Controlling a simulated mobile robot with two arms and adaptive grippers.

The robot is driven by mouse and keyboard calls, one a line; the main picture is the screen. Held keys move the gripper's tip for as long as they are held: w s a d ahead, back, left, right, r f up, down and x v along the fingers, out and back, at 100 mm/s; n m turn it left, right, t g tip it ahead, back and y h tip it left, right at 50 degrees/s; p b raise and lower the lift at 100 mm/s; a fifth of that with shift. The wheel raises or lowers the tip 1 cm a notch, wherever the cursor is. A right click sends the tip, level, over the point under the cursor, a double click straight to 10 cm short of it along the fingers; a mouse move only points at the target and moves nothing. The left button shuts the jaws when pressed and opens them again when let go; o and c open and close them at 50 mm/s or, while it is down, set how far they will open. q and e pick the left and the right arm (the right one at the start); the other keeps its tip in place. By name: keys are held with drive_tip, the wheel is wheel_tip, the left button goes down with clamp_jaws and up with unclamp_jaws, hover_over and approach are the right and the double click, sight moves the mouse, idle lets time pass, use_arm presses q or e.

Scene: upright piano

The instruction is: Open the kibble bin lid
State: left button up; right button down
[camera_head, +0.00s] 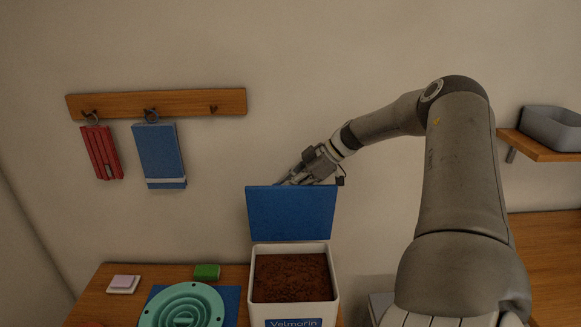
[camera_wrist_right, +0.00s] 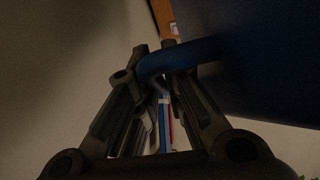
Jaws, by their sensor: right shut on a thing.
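The kibble bin (camera_head: 334,285) is a white box with a blue label, full of brown kibble (camera_head: 292,278). Its blue lid (camera_head: 292,213) stands raised at the bin's back edge, roughly upright, and the bin's mouth is uncovered. My right gripper (camera_head: 296,178) is behind the lid's top edge, its fingertips partly hidden by it. In the right wrist view the fingers are shut on a curved blue handle (camera_wrist_right: 180,58) beside the dark blue lid panel (camera_wrist_right: 260,50). My left gripper is not in view.
A teal ringed bowl (camera_head: 184,306) on a blue mat (camera_head: 232,302), a green block (camera_head: 207,272) and a pale block (camera_head: 124,283) lie left of the bin. A wall rack (camera_head: 180,101) holds red and blue items. A shelf with a grey tray (camera_head: 552,128) is at right.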

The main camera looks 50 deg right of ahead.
drive_tip(key=shift+w+d, duration=0.1)
drive_tip(key=shift+w, duration=0.05)
idle(0.3)
drive_tip(key=c, duration=1.8)
unclamp_jaws()
drive_tip(key=shift+r, duration=0.1)
drive_tip(key=v, duration=1.2)
